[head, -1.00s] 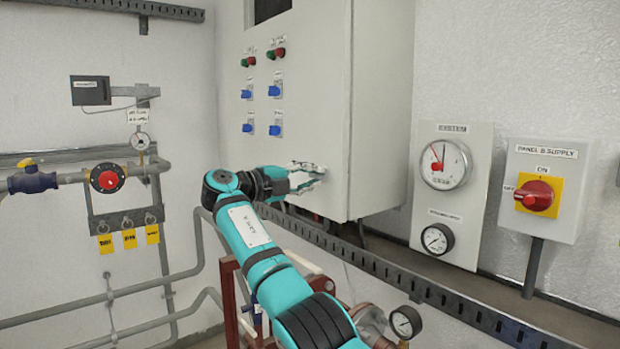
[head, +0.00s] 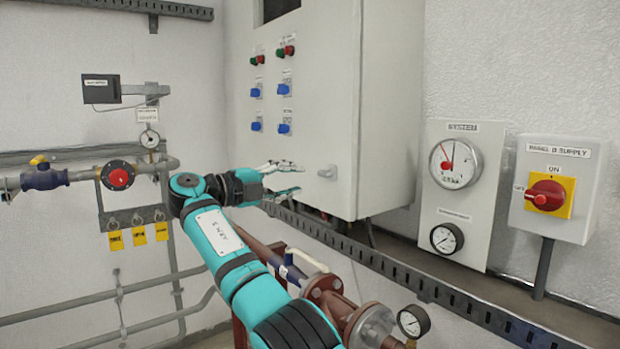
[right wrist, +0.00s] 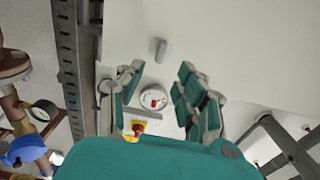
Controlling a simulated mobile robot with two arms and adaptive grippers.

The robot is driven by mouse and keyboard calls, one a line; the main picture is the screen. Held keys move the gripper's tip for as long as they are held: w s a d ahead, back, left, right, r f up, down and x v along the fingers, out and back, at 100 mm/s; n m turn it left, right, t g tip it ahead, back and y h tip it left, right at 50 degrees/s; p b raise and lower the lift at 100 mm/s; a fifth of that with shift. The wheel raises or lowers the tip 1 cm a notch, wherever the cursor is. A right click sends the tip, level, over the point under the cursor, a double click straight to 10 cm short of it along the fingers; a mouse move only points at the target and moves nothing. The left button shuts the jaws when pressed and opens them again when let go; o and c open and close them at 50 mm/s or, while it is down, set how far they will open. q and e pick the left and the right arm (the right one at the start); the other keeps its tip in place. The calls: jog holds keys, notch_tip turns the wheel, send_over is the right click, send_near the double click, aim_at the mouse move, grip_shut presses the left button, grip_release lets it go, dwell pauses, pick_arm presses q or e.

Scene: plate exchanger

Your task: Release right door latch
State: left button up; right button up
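The door latch (head: 327,171) is a small pale grey handle low on the cabinet door, near its right edge. It also shows in the right wrist view as a short grey bar (right wrist: 160,50) on the pale door, beyond the fingertips. My right gripper (head: 298,179) is just left of the latch, apart from it, with its fingers spread. In the right wrist view its two teal fingers (right wrist: 158,88) stand wide apart with nothing held between them. My left gripper is in neither view.
The cabinet (head: 330,90) carries blue switches and red and green buttons. A slotted rail (head: 400,275) runs below it. Right of it are a gauge panel (head: 462,205) and a red-yellow supply switch (head: 546,195).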

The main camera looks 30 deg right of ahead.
jog(key=a, duration=0.4)
jog(key=shift+s, duration=0.2)
